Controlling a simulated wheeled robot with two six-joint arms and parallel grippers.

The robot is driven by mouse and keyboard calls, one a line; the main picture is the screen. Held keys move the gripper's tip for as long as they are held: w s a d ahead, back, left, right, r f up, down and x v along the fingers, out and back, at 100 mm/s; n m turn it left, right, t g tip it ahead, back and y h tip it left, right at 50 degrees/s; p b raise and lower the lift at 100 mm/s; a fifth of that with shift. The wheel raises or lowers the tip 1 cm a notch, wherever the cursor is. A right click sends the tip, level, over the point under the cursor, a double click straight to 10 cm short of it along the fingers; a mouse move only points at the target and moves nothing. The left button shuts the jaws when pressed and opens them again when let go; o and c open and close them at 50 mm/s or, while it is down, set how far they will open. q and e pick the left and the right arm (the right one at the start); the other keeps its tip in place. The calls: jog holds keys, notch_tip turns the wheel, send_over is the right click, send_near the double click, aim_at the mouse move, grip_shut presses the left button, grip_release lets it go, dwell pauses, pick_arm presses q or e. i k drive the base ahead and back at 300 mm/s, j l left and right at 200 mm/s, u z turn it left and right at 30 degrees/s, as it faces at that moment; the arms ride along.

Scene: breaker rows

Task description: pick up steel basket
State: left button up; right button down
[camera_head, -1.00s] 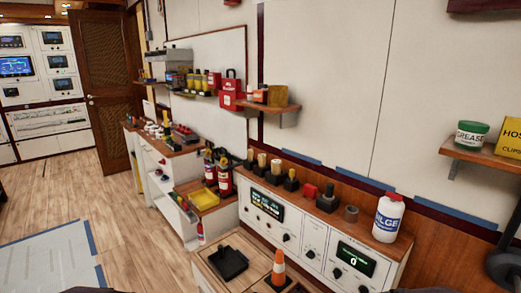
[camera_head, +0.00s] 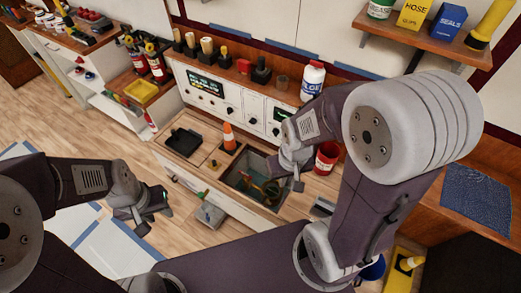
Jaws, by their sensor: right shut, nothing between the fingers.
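I cannot make out a steel basket for certain. A dark open well (camera_head: 236,181) in the low wooden counter holds several small items, blurred and partly shaded. A small grey metallic thing (camera_head: 322,207) is at the counter's right end, partly hidden by my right arm. My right gripper (camera_head: 285,182) is shut and empty above the right side of the well, pointing down. My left gripper (camera_head: 145,213) hangs over the floor left of the counter, apart from everything; its finger gap is unclear.
A white bottle (camera_head: 312,80) stands on the panel shelf behind.

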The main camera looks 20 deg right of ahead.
aim_at(272, 193)
jog(key=i+j+z, duration=0.6)
jog(key=z, duration=0.15)
jog(key=j, duration=0.1)
